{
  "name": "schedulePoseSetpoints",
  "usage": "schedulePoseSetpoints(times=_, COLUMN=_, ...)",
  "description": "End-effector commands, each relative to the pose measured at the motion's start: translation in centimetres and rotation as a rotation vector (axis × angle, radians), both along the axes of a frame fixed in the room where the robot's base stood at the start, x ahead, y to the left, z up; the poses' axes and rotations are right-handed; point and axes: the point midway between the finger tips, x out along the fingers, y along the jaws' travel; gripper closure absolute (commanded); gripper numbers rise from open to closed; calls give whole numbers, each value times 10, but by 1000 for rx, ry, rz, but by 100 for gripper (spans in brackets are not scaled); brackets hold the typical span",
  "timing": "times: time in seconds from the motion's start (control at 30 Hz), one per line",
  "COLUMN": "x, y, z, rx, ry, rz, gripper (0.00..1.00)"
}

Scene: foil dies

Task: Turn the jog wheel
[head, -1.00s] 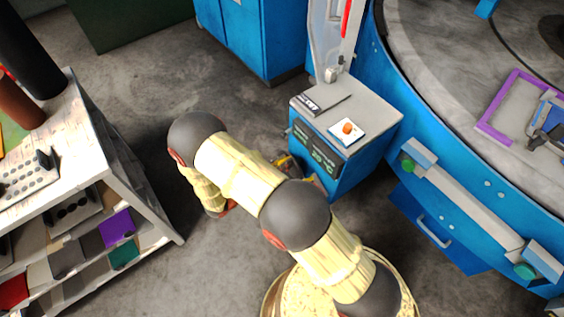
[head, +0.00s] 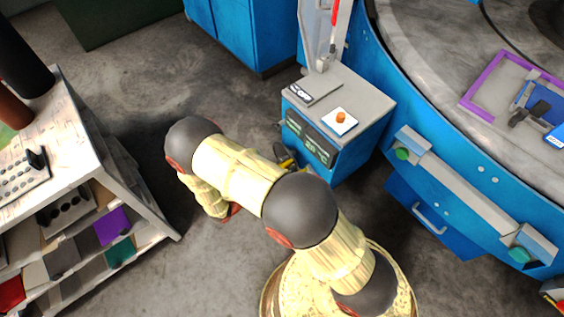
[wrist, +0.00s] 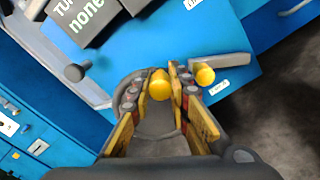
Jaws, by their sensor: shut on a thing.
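In the wrist view, a yellow knob (wrist: 159,84) stands between the two fingers of my gripper (wrist: 159,92), which is closed around it. A dark grey curved rim, apparently the jog wheel (wrist: 124,82), shows behind and beside the left finger on the blue cabinet front. Most of the wheel is hidden by the fingers, so its angle cannot be read. In the head view, my gripper (head: 285,159) is at the front of the blue cabinet (head: 357,152), below its dark display, and is mostly hidden by my arm.
A grey lever with a second yellow knob (wrist: 205,75) sits close to the right finger. A black knob (wrist: 75,72) is at upper left. The cabinet top carries an orange button (head: 340,117). A cluttered shelf unit (head: 110,160) stands left, with open floor between.

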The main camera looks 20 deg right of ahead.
Motion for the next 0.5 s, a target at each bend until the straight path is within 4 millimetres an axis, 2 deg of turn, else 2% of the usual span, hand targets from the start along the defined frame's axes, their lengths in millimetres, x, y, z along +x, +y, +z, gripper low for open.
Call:
schedulePoseSetpoints(times=0.2, x=-4, y=-1, z=-6, rx=29, ry=-85, rz=0, gripper=100)
schedulePoseSetpoints(times=0.5, x=-6, y=-2, z=-7, rx=42, ry=-124, rz=0, gripper=100)
